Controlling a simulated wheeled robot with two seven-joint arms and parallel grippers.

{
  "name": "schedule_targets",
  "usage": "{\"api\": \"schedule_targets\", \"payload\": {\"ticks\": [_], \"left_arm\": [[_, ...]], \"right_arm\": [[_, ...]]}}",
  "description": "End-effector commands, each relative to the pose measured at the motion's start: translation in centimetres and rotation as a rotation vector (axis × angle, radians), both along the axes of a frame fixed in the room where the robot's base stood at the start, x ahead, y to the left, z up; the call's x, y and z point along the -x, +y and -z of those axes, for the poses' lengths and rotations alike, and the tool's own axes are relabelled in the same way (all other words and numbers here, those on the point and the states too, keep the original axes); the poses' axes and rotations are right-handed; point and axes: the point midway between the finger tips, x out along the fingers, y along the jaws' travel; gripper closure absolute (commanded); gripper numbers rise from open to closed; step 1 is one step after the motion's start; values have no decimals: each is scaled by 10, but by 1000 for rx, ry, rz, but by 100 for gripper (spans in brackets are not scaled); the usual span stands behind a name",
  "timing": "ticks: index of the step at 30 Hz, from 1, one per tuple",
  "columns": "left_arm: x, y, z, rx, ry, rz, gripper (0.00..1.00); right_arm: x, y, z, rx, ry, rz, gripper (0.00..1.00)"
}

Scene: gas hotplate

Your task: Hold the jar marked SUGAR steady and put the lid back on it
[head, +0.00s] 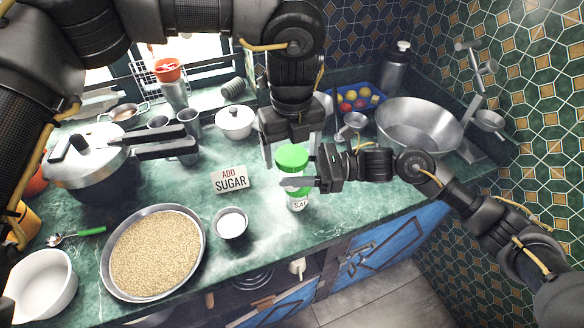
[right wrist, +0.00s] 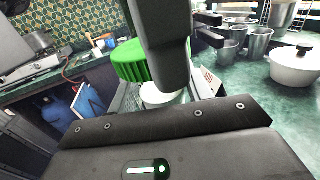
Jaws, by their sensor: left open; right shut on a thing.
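A jar (head: 298,203) stands on the green counter. Its partly covered label shows letters like "SA", not a readable SUGAR. A ribbed green lid (head: 292,157) is at the jar's top; I cannot tell whether it is seated. My right gripper (head: 298,183) is shut on the jar from the right, hiding its middle. My left gripper (head: 290,150) points down from above, open, with its fingers on either side of the lid. In the right wrist view the green lid (right wrist: 140,62) and the pale jar (right wrist: 163,96) are partly hidden by a finger.
An "ADD SUGAR" card (head: 230,179) stands left of the jar. A small bowl of white grains (head: 231,222) and a large pan of grain (head: 155,252) are near the front. A white lidded pot (head: 234,122) and a wide metal bowl (head: 420,125) stand behind.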

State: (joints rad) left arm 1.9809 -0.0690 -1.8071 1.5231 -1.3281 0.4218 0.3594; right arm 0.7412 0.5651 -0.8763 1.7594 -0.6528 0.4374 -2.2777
Motion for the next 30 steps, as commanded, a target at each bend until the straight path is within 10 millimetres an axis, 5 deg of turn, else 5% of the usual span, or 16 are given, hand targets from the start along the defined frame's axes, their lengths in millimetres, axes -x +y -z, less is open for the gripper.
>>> {"api": "schedule_targets", "payload": {"ticks": [8, 18, 24, 25, 30], "left_arm": [[0, 0, 1, 0, 0, 0, 21], [0, 0, 0, 0, 0, 0, 65], [0, 0, 0, 0, 0, 6, 66], [0, 0, 0, 0, 0, 6, 36], [0, 0, 0, 0, 0, 6, 13]], "right_arm": [[0, 0, 0, -1, -1, 0, 100], [0, 0, 0, -1, -1, 0, 100], [0, 0, 0, 0, 0, 0, 100], [0, 0, 0, 0, 0, 0, 100], [0, 0, 0, 0, 0, 0, 100]]}}
